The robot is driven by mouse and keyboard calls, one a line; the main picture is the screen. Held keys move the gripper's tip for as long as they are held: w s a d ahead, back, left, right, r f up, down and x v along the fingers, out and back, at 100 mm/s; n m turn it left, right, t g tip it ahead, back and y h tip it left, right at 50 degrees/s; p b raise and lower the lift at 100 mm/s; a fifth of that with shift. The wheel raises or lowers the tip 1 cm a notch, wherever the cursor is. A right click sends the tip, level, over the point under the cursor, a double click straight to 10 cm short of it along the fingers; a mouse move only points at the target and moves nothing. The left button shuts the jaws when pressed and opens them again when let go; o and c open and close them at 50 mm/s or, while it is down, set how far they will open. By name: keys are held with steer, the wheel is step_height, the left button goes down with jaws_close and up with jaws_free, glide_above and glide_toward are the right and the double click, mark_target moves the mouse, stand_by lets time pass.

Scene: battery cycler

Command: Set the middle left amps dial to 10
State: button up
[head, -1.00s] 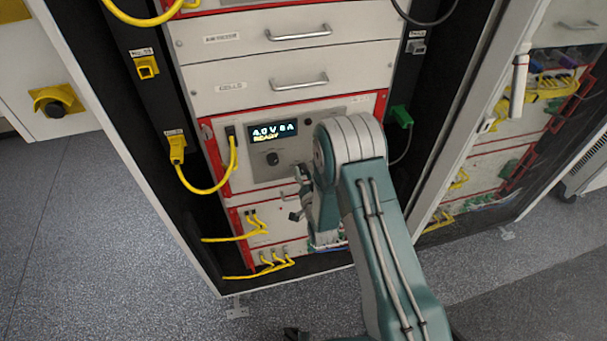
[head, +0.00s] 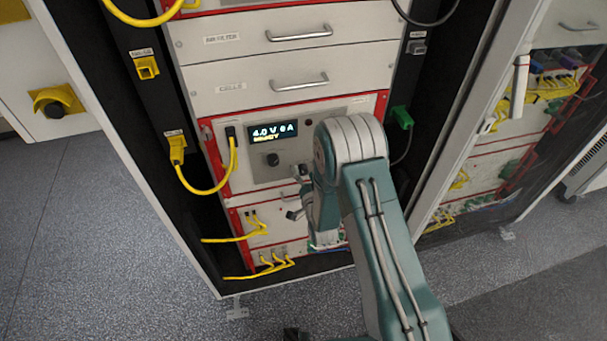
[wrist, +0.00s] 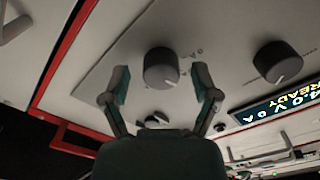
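The display (head: 272,132) on the red-edged panel reads 4.0 V, a small blurred amps digit, and READY. It also shows upside-down at the right of the wrist view (wrist: 288,106). A black dial (head: 272,159) sits below the display; in the wrist view this dial (wrist: 278,62) is beside the display. A second black dial (wrist: 160,68), with a white pointer mark, is between my fingertips in the wrist picture. My gripper (wrist: 160,72) is open, with a visible gap on each side of that dial. My arm largely hides this area in the head view.
Drawers with bar handles (head: 298,82) are above the panel. Yellow cables (head: 212,186) loop at its left, and a green plug (head: 401,116) is on the right rack post. A further dark knob (wrist: 157,119) shows behind my gripper. Floor (head: 90,230) at left is clear.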

steer(key=v, duration=1.2)
stand_by(0.4)
steer(key=w+d+r+n+g+h, duration=0.1)
steer(key=d+r+g+h, duration=0.15)
steer(key=r, duration=0.65)
steer(key=w+d+r+n+g+h, duration=0.1)
steer(key=w+d+r+g, duration=0.2)
steer(key=r, duration=0.6)
steer(key=s+d+r+n+g, duration=0.1)
steer(key=s+r, duration=0.3)
steer(key=s, duration=0.4)
steer(key=s+d+r+n+g+h, duration=0.1)
steer(key=s+d+r+g, duration=0.2)
steer(key=s, duration=0.6)
steer(key=s+d+r+g, duration=0.2)
steer(key=s+d+r, duration=0.2)
steer(key=s, duration=0.5)
steer(key=shift+r+n, duration=0.35)
steer(key=shift+n, duration=0.05)
